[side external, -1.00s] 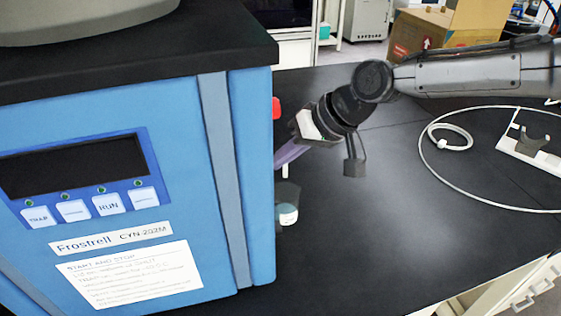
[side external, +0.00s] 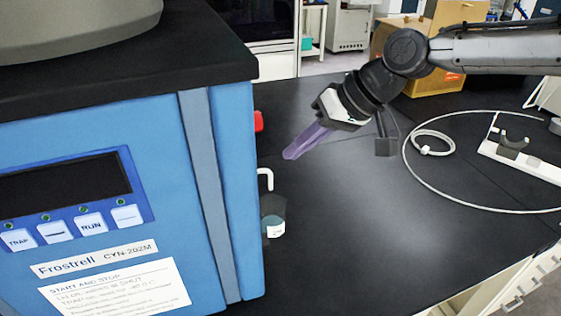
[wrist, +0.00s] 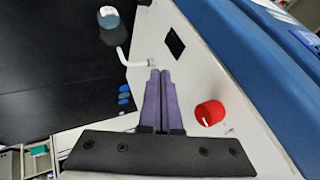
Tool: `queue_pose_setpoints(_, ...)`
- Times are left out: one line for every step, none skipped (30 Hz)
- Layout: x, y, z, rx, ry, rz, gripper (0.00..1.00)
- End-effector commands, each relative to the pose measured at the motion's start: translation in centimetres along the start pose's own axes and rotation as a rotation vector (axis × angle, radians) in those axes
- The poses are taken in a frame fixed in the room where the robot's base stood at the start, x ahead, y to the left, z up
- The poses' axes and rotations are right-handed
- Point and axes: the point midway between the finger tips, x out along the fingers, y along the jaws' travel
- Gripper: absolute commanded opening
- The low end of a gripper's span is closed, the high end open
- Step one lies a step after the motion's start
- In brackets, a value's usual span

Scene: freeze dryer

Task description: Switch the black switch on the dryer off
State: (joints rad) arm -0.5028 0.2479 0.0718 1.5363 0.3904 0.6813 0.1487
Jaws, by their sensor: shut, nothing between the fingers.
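The blue dryer (side external: 168,150) fills the left of the side external view; its white side panel (wrist: 195,70) shows in the wrist view. The black switch (wrist: 175,43) is a small dark rectangle on that panel. It is hidden in the side external view, and I cannot tell which way it is set. My gripper (side external: 290,155) has purple fingers, shut and empty, pointing down-left toward the dryer's side with a visible gap. In the wrist view the fingertips (wrist: 160,73) appear just below and left of the switch, not visibly touching it.
A red knob (wrist: 210,113) sticks out of the panel and also shows in the side external view (side external: 259,121). A white bent spout (wrist: 123,56) is beside a bottle (wrist: 108,36). A white cable ring (side external: 432,142) lies on the black bench (side external: 370,220), whose middle is clear.

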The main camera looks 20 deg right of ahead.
Motion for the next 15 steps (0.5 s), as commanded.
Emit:
queue_pose_setpoints(-1.2, -0.3, -0.2, -0.001, 0.005, -0.001, 0.00)
queue_pose_setpoints(-1.7, -0.4, -0.2, -0.001, 0.004, -0.001, 0.00)
queue_pose_setpoints(-2.3, -0.5, -0.2, 0.000, 0.003, 0.000, 0.00)
queue_pose_setpoints(-2.8, -0.6, -0.2, 0.000, 0.002, 0.000, 0.00)
queue_pose_setpoints(-3.2, -0.7, -0.2, 0.000, 0.003, -0.001, 0.00)
queue_pose_setpoints(-3.6, -0.8, -0.2, 0.000, 0.002, -0.001, 0.00)
queue_pose_setpoints(-3.9, -0.9, -0.2, 0.001, 0.001, 0.000, 0.00)
queue_pose_setpoints(-4.2, -0.9, -0.2, 0.001, 0.001, 0.000, 0.00)
queue_pose_setpoints(-4.4, -1.0, -0.3, 0.001, 0.002, 0.000, 0.00)
queue_pose_setpoints(-4.6, -1.0, -0.3, 0.001, 0.002, 0.000, 0.00)
queue_pose_setpoints(-4.8, -1.1, -0.2, 0.000, 0.001, 0.001, 0.00)
queue_pose_setpoints(-4.9, -1.1, -0.2, 0.000, 0.001, 0.001, 0.00)
queue_pose_setpoints(-5.0, -1.1, -0.2, 0.000, 0.000, 0.001, 0.00)
queue_pose_setpoints(-5.0, -1.1, -0.2, 0.000, 0.000, 0.001, 0.00)
queue_pose_setpoints(-5.0, -1.1, -0.2, 0.000, 0.000, 0.001, 0.00)
